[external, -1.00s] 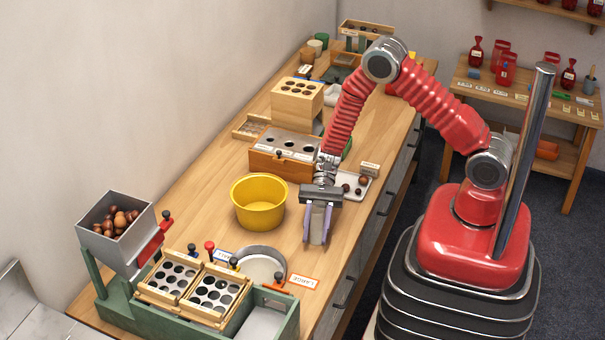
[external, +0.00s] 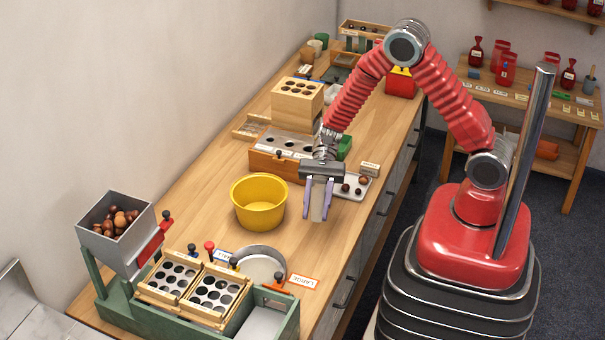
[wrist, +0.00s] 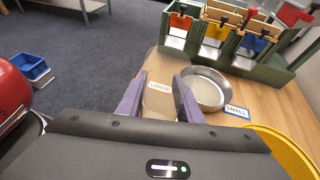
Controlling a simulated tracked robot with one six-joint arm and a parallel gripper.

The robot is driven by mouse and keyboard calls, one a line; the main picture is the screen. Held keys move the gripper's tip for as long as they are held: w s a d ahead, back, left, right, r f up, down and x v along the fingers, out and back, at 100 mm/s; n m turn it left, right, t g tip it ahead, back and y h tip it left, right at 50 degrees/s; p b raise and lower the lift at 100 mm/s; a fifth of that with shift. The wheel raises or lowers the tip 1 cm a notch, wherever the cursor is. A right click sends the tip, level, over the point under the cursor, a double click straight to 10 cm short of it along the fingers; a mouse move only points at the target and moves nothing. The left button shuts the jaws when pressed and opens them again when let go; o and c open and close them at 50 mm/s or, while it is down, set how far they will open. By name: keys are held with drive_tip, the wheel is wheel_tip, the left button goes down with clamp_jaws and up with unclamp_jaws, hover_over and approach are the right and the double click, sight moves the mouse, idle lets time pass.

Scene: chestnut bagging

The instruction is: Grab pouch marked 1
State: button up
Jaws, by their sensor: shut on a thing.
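My gripper (external: 320,214) is above the wooden bench, to the right of the yellow tub. It is shut on a beige-grey pouch (external: 318,203), held between its two purple fingers. In the wrist view the pouch (wrist: 158,105) shows between the fingers (wrist: 160,112), beneath the LARGE card. I cannot make out a number 1 on it. The side of the pouch behind the fingers is hidden.
A yellow tub (external: 260,216) stands left of my gripper. A round metal pan (external: 262,264), a LARGE card (external: 303,283) and a green sorting stand (external: 120,312) are in front. A small tray with chestnuts (external: 340,190) and a wooden block (external: 270,165) stand behind.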

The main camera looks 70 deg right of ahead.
drive_tip(key=shift+r, duration=0.4)
idle(0.3)
